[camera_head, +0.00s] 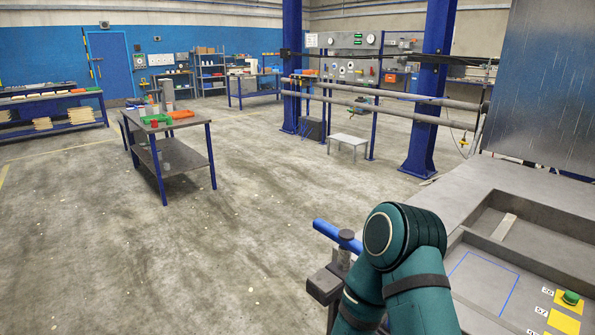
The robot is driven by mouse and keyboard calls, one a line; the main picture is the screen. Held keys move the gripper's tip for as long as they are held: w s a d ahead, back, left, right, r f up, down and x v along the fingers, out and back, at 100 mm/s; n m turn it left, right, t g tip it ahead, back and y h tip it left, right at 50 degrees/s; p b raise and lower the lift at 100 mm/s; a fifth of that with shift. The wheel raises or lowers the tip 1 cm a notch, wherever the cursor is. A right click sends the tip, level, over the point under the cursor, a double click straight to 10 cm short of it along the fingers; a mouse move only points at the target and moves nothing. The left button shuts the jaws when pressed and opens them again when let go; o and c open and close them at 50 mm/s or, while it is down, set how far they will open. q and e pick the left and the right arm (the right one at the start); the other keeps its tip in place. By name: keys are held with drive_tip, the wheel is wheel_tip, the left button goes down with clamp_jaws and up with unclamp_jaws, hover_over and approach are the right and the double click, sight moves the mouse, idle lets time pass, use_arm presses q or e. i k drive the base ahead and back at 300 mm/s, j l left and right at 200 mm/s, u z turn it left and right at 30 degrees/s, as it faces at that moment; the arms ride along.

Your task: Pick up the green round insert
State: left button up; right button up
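A small green round piece (570,298), which looks like the green round insert, sits at the lower right on the grey workbench (478,192). It rests on or beside a yellow marked patch (568,310). Its lower details are too small to tell. A teal arm of mine bends in the lower middle, to the left of the green piece and apart from it. Neither of my grippers shows.
A blue outlined rectangle (483,282) marks the bench top, with a second yellow patch (563,322) nearby. A pale strip (504,227) lies in a recess behind.

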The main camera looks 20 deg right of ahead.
sight(570, 298)
drive_tip(key=i+z, duration=0.1)
drive_tip(key=z, duration=0.4)
drive_tip(key=i+j+z, duration=0.1)
drive_tip(key=z, duration=0.35)
drive_tip(key=i+j+z, duration=0.1)
drive_tip(key=z, duration=0.4)
drive_tip(key=j+z, duration=0.2)
drive_tip(key=z, duration=0.25)
drive_tip(key=i+j+z, duration=0.1)
drive_tip(key=z, duration=0.4)
drive_tip(key=j+z, duration=0.25)
drive_tip(key=z, duration=0.2)
